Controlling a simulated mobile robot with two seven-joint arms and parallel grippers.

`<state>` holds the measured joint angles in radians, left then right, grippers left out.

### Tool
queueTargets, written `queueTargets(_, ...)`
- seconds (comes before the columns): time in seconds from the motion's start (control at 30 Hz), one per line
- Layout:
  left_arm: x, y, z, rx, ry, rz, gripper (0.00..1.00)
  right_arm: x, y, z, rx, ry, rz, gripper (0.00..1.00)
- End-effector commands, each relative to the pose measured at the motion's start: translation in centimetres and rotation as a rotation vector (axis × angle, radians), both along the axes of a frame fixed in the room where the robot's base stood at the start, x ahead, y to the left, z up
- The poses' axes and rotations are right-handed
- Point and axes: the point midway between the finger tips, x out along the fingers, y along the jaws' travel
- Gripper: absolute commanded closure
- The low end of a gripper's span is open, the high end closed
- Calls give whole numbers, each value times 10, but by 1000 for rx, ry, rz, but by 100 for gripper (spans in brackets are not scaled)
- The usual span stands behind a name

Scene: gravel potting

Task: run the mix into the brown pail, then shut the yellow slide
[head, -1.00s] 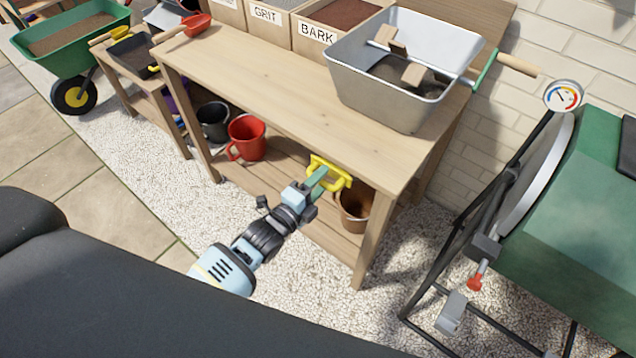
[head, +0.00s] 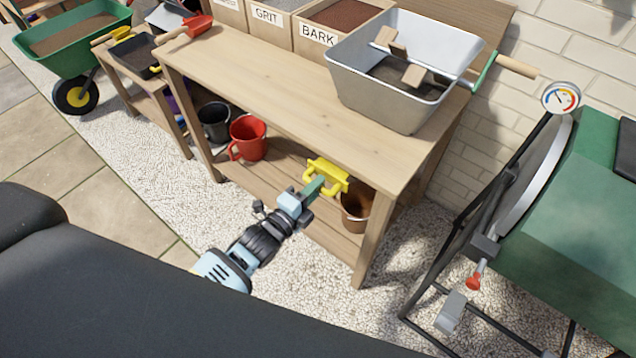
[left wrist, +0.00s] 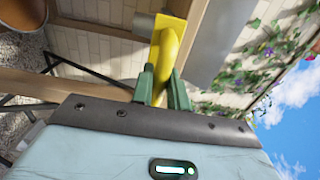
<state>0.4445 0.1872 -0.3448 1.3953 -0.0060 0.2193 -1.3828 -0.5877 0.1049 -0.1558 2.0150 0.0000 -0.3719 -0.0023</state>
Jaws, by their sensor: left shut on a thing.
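The yellow slide (head: 327,170) sticks out under the front edge of the potting bench, below the grey metal tub (head: 385,98). My left gripper (head: 316,188) is shut on its handle. In the left wrist view, my green fingers (left wrist: 163,88) close around the yellow handle (left wrist: 165,50). Dark mix (head: 408,76) lies in the tub around a wooden-bladed paddle. The brown pail (head: 355,213) stands on the lower shelf beneath the slide, partly hidden by the slide and bench leg. I cannot tell whether mix is falling. My right gripper is not in view.
A red pail (head: 248,140) and a black pail (head: 214,122) stand farther left on the lower shelf. The bench's front leg (head: 372,240) is right of the brown pail. A green drum machine (head: 570,220) stands at right.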

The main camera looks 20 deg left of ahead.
Motion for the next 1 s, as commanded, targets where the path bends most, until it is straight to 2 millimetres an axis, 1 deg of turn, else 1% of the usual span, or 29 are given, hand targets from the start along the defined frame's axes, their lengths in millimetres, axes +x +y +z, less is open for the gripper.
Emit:
queueTargets(0.33, -1, 1, 0, -2, -2, 1, 100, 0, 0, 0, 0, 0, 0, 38)
queueTargets(0.7, -16, 6, 1, -1, -2, 0, 100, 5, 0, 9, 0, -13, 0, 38)
queueTargets(1.0, -17, 7, 1, -1, -2, 0, 100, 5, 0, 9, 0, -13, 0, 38)
